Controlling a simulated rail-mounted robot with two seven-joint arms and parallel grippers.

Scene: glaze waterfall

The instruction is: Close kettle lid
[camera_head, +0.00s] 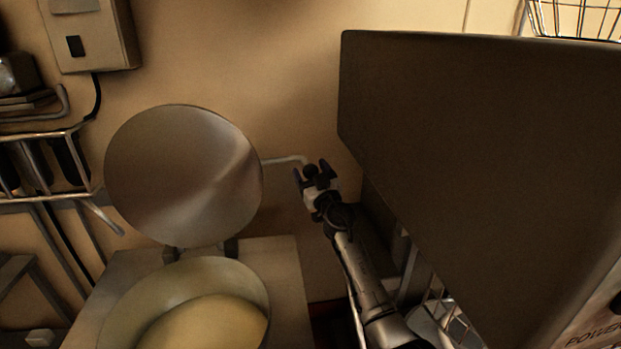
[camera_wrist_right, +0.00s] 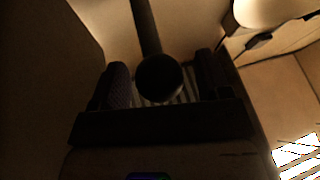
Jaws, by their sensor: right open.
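The kettle (camera_head: 190,275) is a round pot with a pale yellowish inside, at the lower left of the head view. Its lid (camera_head: 185,175) is a large round metal disc, raised open behind the pot's rim. A thin metal handle bar (camera_head: 282,160) runs right from the lid to a dark round knob (camera_head: 310,171). My right gripper (camera_head: 313,178) is at the end of this bar, open around the knob. In the right wrist view the round knob (camera_wrist_right: 158,78) lies between the two spread fingers; contact cannot be told. My left gripper is out of view.
A large dark panel (camera_head: 470,150) fills the right side, close to my right arm. A wire rack (camera_head: 45,165) is on the left wall below a grey box (camera_head: 90,35). A wire basket (camera_head: 575,18) is at the top right. Bare wall lies behind the lid.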

